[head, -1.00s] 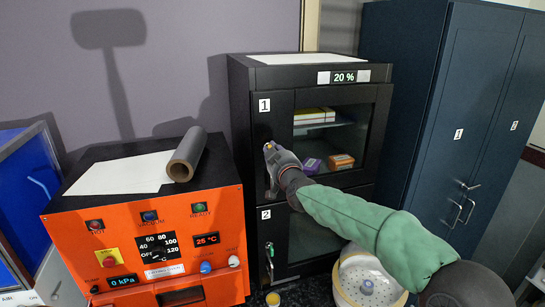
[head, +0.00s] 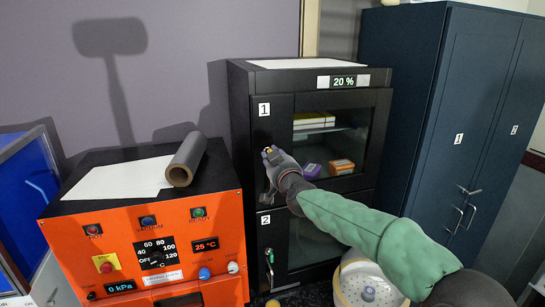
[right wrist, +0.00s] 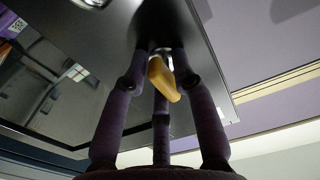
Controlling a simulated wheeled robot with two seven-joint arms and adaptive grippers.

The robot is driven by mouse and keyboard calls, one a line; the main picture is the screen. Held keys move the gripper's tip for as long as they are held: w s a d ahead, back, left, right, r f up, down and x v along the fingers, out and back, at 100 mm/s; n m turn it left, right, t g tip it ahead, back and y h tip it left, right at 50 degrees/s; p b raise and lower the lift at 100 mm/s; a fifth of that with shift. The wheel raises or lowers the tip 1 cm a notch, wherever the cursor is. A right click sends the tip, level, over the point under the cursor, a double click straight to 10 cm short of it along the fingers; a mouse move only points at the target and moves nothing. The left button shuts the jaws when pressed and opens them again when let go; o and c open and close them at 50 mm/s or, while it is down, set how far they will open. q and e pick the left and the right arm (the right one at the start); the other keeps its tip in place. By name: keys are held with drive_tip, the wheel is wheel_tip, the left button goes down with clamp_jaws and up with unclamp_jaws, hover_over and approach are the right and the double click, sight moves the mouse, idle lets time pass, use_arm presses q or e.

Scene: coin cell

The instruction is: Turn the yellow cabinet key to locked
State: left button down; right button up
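The yellow key (right wrist: 162,80) sits at the upper door of the black cabinet (head: 285,88), just below the label 1. In the right wrist view its yellow bow is tilted and lies among the dark fingers of my right gripper (right wrist: 160,58). In the head view my right gripper (head: 271,157) is at the door front and covers most of the key, with only a small yellow spot showing. The fingers are drawn in around the key; whether they press on it I cannot tell. My left gripper is not in view.
An orange oven (head: 150,245) with a grey roll (head: 187,158) on top stands left of the cabinet. A blue locker (head: 440,110) stands to the right. A white tub (head: 365,285) is below my right arm. The lower door's handle (head: 269,262) hangs below the gripper.

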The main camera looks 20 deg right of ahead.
drive_tip(key=shift+o, duration=0.2)
drive_tip(key=shift+s, duration=0.15)
drive_tip(key=shift+s, duration=0.25)
drive_tip(key=s, duration=1.1)
drive_tip(key=shift+d, duration=0.2)
drive_tip(key=shift+s, duration=0.1)
